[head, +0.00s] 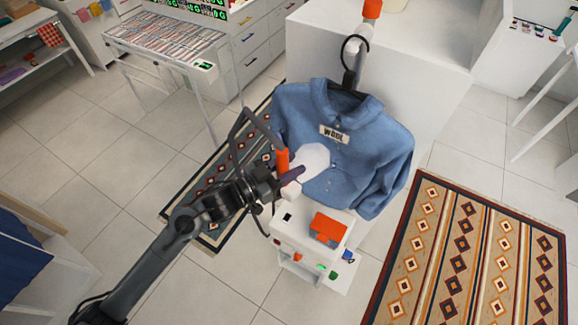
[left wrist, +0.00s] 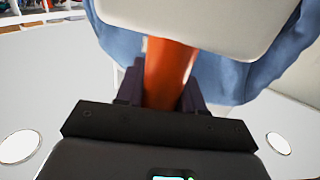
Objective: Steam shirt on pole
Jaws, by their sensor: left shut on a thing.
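My left gripper (head: 285,172) is shut on the orange handle of the steamer (head: 312,160). The steamer's white head is in front of the shirt's left side in the head view; whether it touches the cloth I cannot tell. In the left wrist view the orange handle (left wrist: 168,75) stands between the fingers, with the pale steamer head above it and the blue shirt (left wrist: 125,45) behind. My right gripper is not in view.
A white steamer base (head: 310,245) with an orange part on top stands below the shirt. A white cabinet block (head: 425,60) is behind the shirt. Patterned rugs (head: 470,255) lie on the tiled floor. A display table (head: 165,40) stands at the upper left.

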